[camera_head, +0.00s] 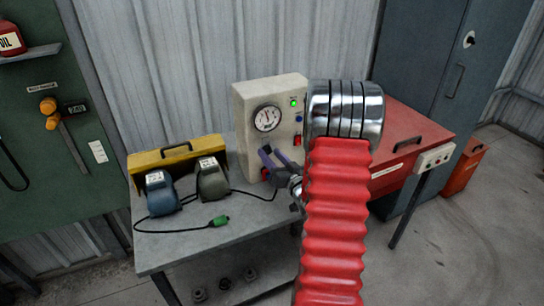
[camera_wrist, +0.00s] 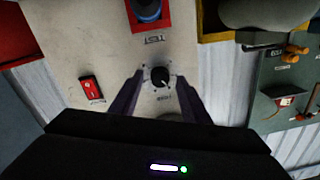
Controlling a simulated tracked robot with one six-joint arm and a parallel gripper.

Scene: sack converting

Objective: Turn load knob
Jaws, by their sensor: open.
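The load knob (camera_wrist: 159,76) is small, round and black with a pale pointer mark, on the cream face of the control box (camera_head: 245,97). In the wrist view it sits between the two purple fingers of my gripper (camera_wrist: 160,84), with a gap visible on each side. My gripper is open. In the head view, my gripper (camera_head: 270,156) is at the lower front of the box, and the knob cannot be made out there. A label partly shows beside the knob in the wrist view.
The box carries a round gauge (camera_head: 267,118), a green lamp (camera_head: 293,102), a blue button (camera_wrist: 147,9) and a red rocker switch (camera_wrist: 90,88). A blue-grey device (camera_head: 161,193) and a yellow box (camera_head: 150,160) stand left on the grey bench (camera_head: 185,249). A red case (camera_head: 405,130) stands right.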

